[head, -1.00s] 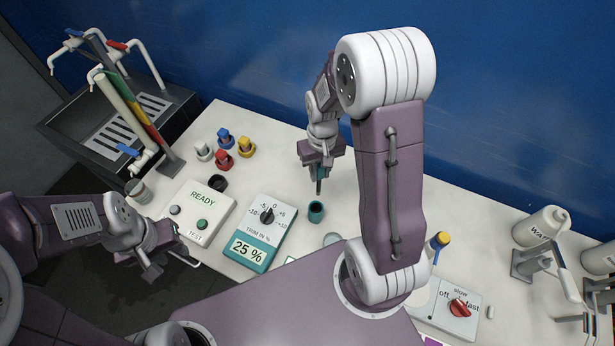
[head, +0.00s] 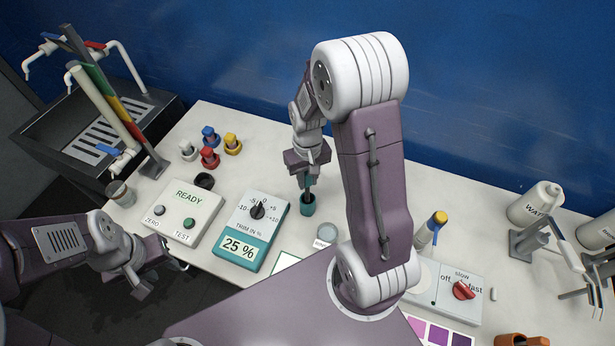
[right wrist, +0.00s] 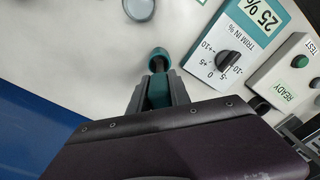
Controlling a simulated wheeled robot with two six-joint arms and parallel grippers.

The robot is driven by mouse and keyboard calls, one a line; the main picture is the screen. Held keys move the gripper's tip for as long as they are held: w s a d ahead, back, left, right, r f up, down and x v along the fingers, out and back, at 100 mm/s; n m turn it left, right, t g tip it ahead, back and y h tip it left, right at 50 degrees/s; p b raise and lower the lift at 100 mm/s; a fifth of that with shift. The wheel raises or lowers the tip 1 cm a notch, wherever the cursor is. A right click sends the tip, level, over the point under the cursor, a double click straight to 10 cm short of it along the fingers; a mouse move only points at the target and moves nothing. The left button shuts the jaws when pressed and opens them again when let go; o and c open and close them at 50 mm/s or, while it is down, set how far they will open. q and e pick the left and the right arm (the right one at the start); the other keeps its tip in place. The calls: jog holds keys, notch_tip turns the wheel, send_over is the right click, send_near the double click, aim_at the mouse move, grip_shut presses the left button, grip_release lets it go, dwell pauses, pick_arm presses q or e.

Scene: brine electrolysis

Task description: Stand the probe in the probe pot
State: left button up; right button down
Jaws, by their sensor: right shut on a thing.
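The probe has a teal body (right wrist: 158,92) and a dark lower end. My right gripper (head: 307,172) is shut on it and holds it roughly upright, pointing down. The small teal probe pot (head: 308,209) stands on the white table straight below. In the head view the probe's lower end meets the pot's mouth. In the right wrist view the dark end overlaps the pot (right wrist: 158,55); how deep it sits is hidden. My left gripper (head: 150,277) is low at the table's front left edge, away from the probe; its jaw opening is unclear.
The trim box (head: 252,230) reading 25 % and the READY box (head: 183,212) stand left of the pot. A black ring-shaped cup (head: 204,181) and several coloured plugs (head: 209,157) lie beyond. A round grey-lidded dish (head: 327,233) is close at the pot's right.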

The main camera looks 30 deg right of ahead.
jog(key=f, duration=0.1)
jog(key=f+b, duration=0.1)
jog(key=f, duration=0.1)
jog(key=shift+w+d+f+b, duration=0.25)
jog(key=shift+w+b, duration=0.05)
jog(key=shift+b, duration=0.1)
jog(key=shift+s+a+f+b, duration=0.15)
jog(key=shift+f+b, duration=0.45)
jog(key=shift+f, duration=0.15)
jog(key=c, duration=1.1)
grip_release()
notch_tip(320, 180, up, 9)
jog(key=shift+r, duration=0.1)
